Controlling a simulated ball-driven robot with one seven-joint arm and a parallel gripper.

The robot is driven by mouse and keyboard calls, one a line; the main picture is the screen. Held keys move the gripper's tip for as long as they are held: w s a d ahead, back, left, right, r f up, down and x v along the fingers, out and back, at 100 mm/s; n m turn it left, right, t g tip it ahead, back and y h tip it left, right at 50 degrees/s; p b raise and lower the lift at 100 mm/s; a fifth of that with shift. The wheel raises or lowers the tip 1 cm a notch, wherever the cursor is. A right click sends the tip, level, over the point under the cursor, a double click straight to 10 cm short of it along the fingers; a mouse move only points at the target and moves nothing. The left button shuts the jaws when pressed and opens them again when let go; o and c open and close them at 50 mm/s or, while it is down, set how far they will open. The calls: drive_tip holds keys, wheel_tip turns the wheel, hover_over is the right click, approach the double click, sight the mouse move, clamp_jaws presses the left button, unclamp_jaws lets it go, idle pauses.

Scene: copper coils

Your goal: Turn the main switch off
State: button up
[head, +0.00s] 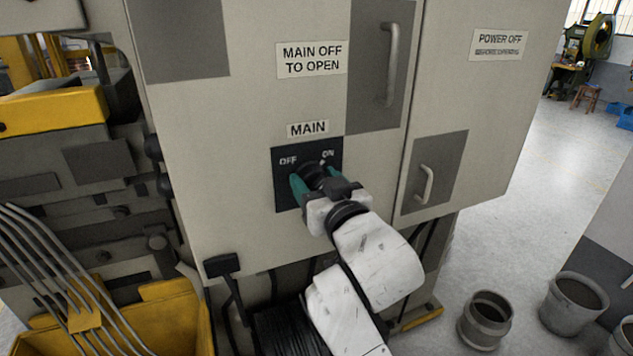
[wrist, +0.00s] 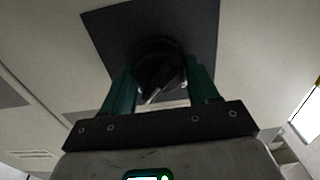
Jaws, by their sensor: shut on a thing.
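The main switch is a black rotary knob (head: 311,173) on a dark square plate (head: 283,198) marked OFF at the left and ON at the right. A MAIN label (head: 308,129) is above it on the grey cabinet door. My gripper (head: 315,180) has its teal fingers on either side of the knob and is shut on it. In the wrist view the knob (wrist: 160,68) sits between both fingers, with a pale line on its lower part. A small light spot shows near ON in the head view. The gripper hides part of the knob, so its exact setting is unclear.
The cabinet has a large door handle (head: 391,64) at the upper right of the switch and a smaller handle (head: 425,185) at the lower right. Yellow machinery (head: 55,110) stands at the left.

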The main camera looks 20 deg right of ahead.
drive_tip(key=shift+n, duration=0.4)
drive_tip(key=n+p, duration=0.1)
drive_tip(key=n, duration=0.1)
drive_tip(key=shift+a+r+n, duration=0.1)
drive_tip(key=shift+n, duration=0.3)
drive_tip(key=n+p, duration=0.1)
drive_tip(key=n, duration=0.4)
drive_tip(key=shift+a+p, duration=0.15)
drive_tip(key=shift+p, duration=0.2)
drive_tip(key=n+p, duration=0.1)
drive_tip(key=n, duration=0.4)
drive_tip(key=shift+p, duration=0.35)
drive_tip(key=shift+a+f+n+p, duration=0.15)
drive_tip(key=shift+n+p, duration=0.3)
drive_tip(key=shift+n, duration=0.65)
drive_tip(key=shift+d+f+n+p, duration=0.15)
drive_tip(key=shift+n+p, duration=0.25)
drive_tip(key=shift+n, duration=0.7)
drive_tip(key=shift+a, duration=0.1)
drive_tip(key=o, duration=1)
drive_tip(key=shift+f, duration=0.1)
